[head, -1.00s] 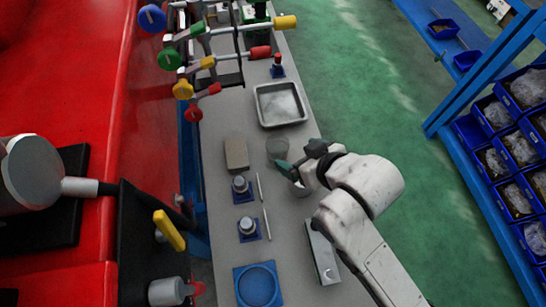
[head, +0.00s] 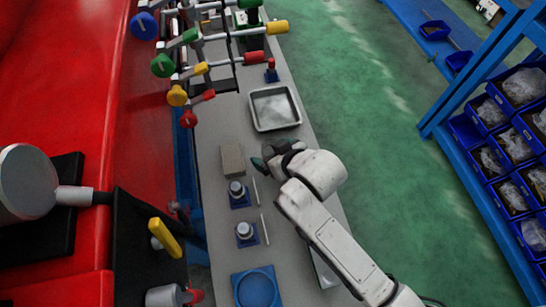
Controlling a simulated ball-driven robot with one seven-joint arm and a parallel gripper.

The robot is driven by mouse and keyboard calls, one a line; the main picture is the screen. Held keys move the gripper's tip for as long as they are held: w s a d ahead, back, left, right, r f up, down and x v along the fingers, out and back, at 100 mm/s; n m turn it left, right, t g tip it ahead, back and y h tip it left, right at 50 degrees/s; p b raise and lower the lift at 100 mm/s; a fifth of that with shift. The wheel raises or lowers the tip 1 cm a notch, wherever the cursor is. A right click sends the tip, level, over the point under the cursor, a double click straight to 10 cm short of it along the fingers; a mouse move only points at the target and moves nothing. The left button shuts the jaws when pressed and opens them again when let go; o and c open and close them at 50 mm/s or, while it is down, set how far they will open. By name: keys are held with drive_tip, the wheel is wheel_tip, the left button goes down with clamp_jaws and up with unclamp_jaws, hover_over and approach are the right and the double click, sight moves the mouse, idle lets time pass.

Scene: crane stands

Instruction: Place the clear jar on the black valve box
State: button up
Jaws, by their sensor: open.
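My gripper (head: 262,158) is over the grey bench, its dark green fingers close to the right side of a grey-brown block (head: 232,160). It is open, and I see nothing held. I cannot make out the clear jar; my gripper and wrist cover the bench where a faint translucent round thing showed before. I cannot tell for sure which thing is the black valve box. A black housing with a yellow lever (head: 165,234) stands at the left. A flat grey-topped box (head: 325,272) on the bench is mostly hidden behind my arm.
A metal tray (head: 253,120) lies beyond my gripper. Two blue-based metal knobs (head: 240,189) (head: 246,232), thin rods and a blue round-recessed plate (head: 256,288) are nearer. Coloured levers (head: 188,65) overhang the bench's far left. Blue shelving (head: 450,150) stands right, across green floor.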

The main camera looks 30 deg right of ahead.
drive_tip(key=c, duration=1.2)
drive_tip(key=shift+o, duration=0.2)
drive_tip(key=shift+r, duration=0.15)
